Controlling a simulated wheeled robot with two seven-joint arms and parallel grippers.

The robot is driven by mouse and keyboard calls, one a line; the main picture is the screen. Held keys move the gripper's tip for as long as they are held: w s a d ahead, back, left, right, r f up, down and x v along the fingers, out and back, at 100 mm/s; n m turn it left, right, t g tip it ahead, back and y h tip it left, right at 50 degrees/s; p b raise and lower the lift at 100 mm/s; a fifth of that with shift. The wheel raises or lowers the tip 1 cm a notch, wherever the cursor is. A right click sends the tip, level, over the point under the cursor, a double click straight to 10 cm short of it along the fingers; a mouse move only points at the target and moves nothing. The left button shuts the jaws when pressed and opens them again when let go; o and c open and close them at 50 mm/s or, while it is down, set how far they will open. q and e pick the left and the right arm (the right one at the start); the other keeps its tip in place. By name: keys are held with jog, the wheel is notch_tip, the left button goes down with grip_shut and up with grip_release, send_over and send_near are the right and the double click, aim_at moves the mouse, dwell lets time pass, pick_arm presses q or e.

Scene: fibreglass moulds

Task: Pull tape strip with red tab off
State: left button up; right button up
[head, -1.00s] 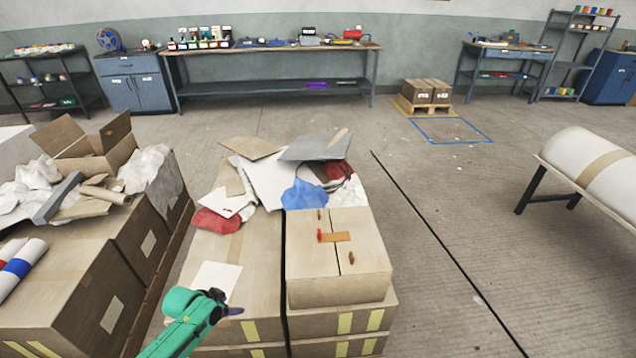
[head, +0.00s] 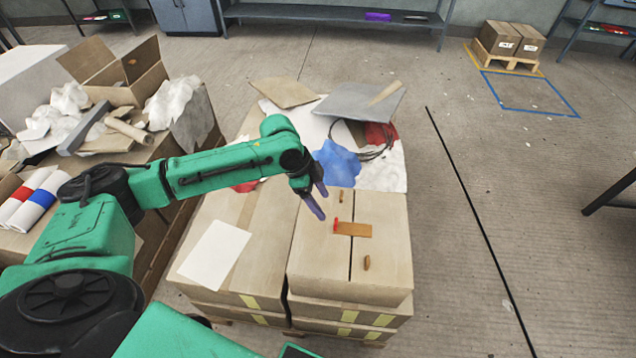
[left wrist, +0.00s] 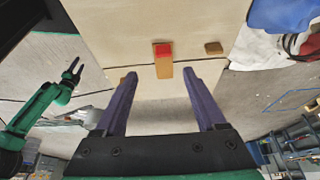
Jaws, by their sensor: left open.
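The orange-brown tape strip (head: 357,230) lies across the seam on top of a cardboard box (head: 310,245). Its red tab (head: 336,226) is at the strip's left end. In the left wrist view the strip (left wrist: 164,70) and red tab (left wrist: 163,50) show ahead, between the fingers. My left gripper (head: 317,202) is open and empty, above the box and a little left of the tab, apart from it. It also shows in the left wrist view (left wrist: 158,78). My right gripper (left wrist: 75,71) shows at the left of that view, its fingers apart and empty.
Two small brown pieces lie by the seam, one far (head: 341,196) and one near (head: 367,262). Behind them are a blue cloth (head: 337,163), a black cable (head: 378,150) and a grey sheet (head: 358,101). A white sheet (head: 214,251) lies left.

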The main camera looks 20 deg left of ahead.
aim_at(336, 221)
pick_arm(q)
jog(key=x, duration=0.8)
jog(key=shift+w+f, duration=0.15)
jog(key=shift+w, duration=0.2)
jog(key=shift+d+f, duration=0.25)
jog(key=shift+f, duration=0.3)
grip_shut()
pick_arm(e)
jog(key=shift+w+a, duration=0.2)
jog(key=shift+w, duration=0.55)
